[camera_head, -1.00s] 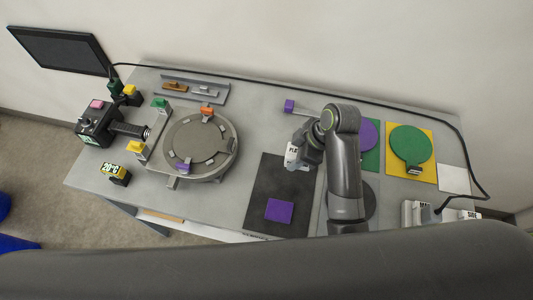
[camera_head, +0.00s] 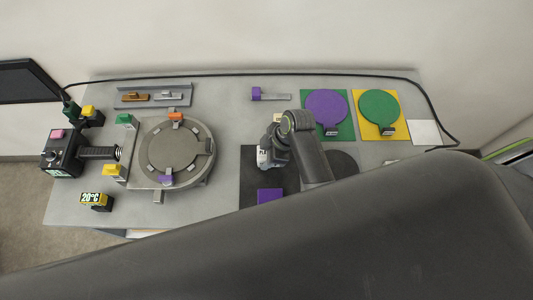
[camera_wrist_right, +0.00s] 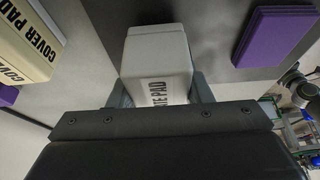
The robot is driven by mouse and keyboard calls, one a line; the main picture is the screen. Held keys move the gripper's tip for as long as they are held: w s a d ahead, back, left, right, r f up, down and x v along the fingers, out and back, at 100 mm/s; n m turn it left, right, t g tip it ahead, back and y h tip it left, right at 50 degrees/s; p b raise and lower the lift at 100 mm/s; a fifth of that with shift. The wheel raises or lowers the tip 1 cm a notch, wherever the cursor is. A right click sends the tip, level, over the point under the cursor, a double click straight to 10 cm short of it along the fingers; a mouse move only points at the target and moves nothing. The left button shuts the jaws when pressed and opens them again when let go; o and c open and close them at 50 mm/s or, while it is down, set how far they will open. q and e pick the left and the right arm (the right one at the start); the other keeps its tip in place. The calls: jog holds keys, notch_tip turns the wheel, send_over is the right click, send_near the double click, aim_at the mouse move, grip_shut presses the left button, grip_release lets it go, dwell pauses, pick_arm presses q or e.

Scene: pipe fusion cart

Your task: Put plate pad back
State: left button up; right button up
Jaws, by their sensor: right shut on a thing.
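The plate pad (camera_head: 263,159) is a pale grey-white block with a black label, near the top edge of the dark mat (camera_head: 249,181) in the head view. My right gripper (camera_head: 270,158) is shut on it. In the right wrist view the plate pad (camera_wrist_right: 158,57) sits between the fingers of my right gripper (camera_wrist_right: 160,92), with "TE PAD" readable. Whether the pad touches the mat is unclear. A cream cover pad (camera_wrist_right: 26,45) shows at the left of the wrist view. My left gripper is not in view.
A purple block (camera_head: 269,195) lies on the mat; it also shows in the wrist view (camera_wrist_right: 274,36). A round grey fixture (camera_head: 176,150) stands left. Purple (camera_head: 326,105) and green (camera_head: 379,107) discs lie at the back right. A dark disc (camera_head: 343,165) is partly hidden by my arm.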

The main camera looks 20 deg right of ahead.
jog(key=shift+d+f, duration=0.1)
jog(key=shift+f, duration=0.3)
jog(key=o, duration=0.9)
jog(key=shift+f, duration=0.1)
jog(key=shift+r, duration=0.2)
jog(key=b+v, duration=0.1)
jog(key=v, duration=1.1)
jog(key=shift+s+b, duration=0.1)
jog(key=shift+b, duration=0.2)
jog(key=shift+f, duration=0.1)
